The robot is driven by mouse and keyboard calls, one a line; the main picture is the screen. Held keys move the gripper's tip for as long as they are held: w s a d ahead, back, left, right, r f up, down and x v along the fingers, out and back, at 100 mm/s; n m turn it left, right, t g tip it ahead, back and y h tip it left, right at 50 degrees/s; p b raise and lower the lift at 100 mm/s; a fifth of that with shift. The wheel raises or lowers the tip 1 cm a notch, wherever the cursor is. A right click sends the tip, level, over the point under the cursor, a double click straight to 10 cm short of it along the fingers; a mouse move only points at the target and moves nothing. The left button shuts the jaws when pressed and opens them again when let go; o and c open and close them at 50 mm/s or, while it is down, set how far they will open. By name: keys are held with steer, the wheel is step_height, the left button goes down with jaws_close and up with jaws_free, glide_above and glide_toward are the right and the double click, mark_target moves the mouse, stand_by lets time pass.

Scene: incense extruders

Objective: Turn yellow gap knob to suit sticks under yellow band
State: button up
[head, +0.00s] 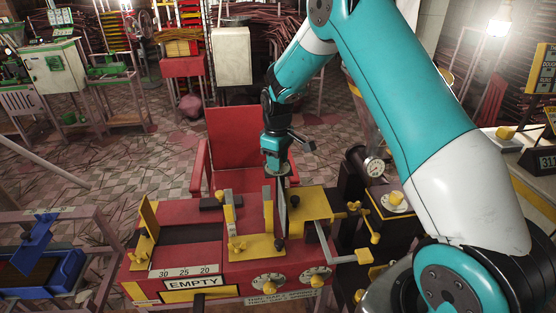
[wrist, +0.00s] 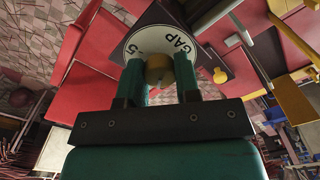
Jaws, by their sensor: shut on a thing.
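The yellow gap knob (wrist: 158,72) sits on a white dial (wrist: 150,43) lettered "GAP" in the wrist view. My gripper (wrist: 159,86) has its two teal fingers on either side of the knob and is shut on it. The knob hides its own pointer and part of the dial, so I cannot read its setting. In the head view my gripper (head: 275,167) points down over the back of the red and yellow machine (head: 215,245), and the knob is hidden there. I cannot make out for sure which sticks lie under a yellow band.
The machine's front has "EMPTY" and "30 25 20" plates (head: 186,271) and two white dials with yellow knobs (head: 268,281). A black unit with a gauge (head: 374,167) stands to the right. A blue tray (head: 40,275) is at left. The floor at left is mostly open.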

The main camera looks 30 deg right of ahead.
steer(key=o, duration=0.9)
steer(key=shift+r, duration=0.1)
step_height(320, 180, up, 17)
steer(key=b, duration=0.3)
steer(key=shift+r, duration=0.15)
steer(key=s+a+r+y, duration=0.2)
steer(key=s+a, duration=1.1)
steer(key=s, duration=0.2)
steer(key=s+a, duration=0.2)
steer(key=s, duration=0.4)
steer(key=s+a+f+y, duration=0.1)
steer(key=s+a, duration=0.1)
steer(key=s, duration=0.3)
steer(key=s+a+f+y, duration=0.1)
steer(key=s+a, duration=0.1)
steer(key=s, duration=0.4)
steer(key=shift+s+f+n, duration=0.25)
steer(key=shift+s+n, duration=0.05)
steer(key=shift+n, duration=0.1)
